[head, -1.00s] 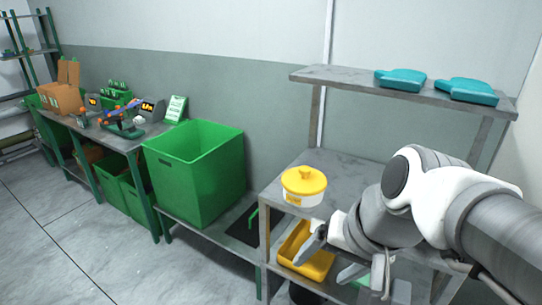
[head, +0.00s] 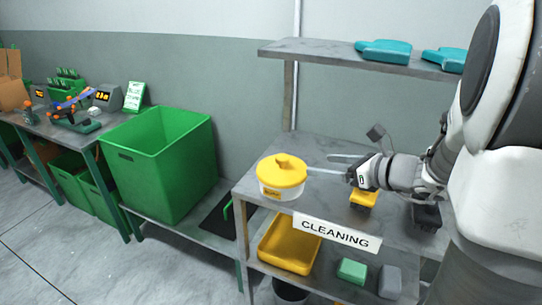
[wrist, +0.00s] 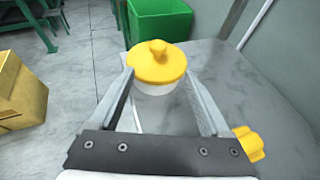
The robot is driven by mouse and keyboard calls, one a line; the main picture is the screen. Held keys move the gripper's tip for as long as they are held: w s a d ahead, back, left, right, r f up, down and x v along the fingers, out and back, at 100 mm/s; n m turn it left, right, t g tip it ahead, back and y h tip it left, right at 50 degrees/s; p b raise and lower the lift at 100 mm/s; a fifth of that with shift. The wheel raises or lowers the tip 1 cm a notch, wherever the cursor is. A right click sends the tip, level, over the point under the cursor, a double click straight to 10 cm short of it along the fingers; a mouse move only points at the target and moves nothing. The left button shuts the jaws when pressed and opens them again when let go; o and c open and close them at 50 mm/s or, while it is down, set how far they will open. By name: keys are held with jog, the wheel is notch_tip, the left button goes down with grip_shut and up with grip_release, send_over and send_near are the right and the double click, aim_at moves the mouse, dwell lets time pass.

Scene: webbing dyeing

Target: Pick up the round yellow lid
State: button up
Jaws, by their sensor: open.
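The round yellow lid (head: 282,170) sits on a white round tub (head: 281,191) at the left end of the grey shelf. It has a raised knob on top. In the wrist view the lid (wrist: 157,63) is just beyond my fingertips, roughly centred between them. My gripper (head: 325,163) is open and empty, to the right of the lid, with its fingers pointing left toward it. In the wrist view my gripper (wrist: 157,82) has both fingers spread wide. I cannot tell whether a fingertip touches the lid or tub.
A yellow object (head: 363,198) stands on the shelf under my wrist, by a dark item (head: 427,215). A "CLEANING" sign (head: 337,234) hangs on the front edge. A yellow tray (head: 289,245) lies below. An upper shelf (head: 330,54) holds teal items. A green bin (head: 160,165) stands left.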

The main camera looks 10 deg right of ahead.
send_near(284, 158)
jog(key=x, duration=0.5)
jog(key=shift+w+d+f, duration=0.15)
jog(key=shift+f, duration=0.35)
jog(key=shift+r+x, duration=0.2)
jog(key=shift+x, duration=1.15)
jog(key=shift+r+x, duration=0.15)
jog(key=shift+x, duration=1.2)
jog(key=shift+r, duration=0.1)
jog(key=shift+c, duration=0.2)
grip_shut()
